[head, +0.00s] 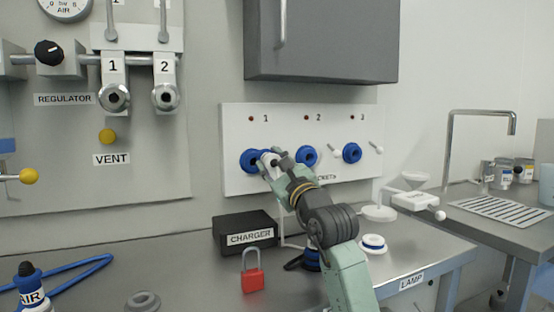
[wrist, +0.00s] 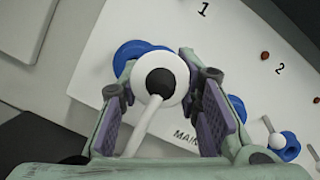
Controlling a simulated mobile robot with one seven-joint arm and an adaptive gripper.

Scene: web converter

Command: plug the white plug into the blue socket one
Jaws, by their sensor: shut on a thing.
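The white plug (wrist: 176,68) has a dark round back end and a white cable running down from it. My gripper (wrist: 163,88) is shut on it, with one finger on each side. In the head view, my gripper (head: 275,157) is at the white panel, just right of blue socket one (head: 249,161). The plug (head: 266,157) overlaps the socket's right side there. In the wrist view, blue socket one (wrist: 130,55) shows past the plug's upper left, so the two look off-centre. The plug hides part of the socket, and I cannot tell whether its front touches it.
Blue sockets two (head: 306,157) and three (head: 351,153) are to the right on the white panel (head: 235,120), with small levers beside them. Below are a black charger box (head: 230,222), a red padlock (head: 253,279) and a white-and-blue round piece (head: 373,244) on the bench.

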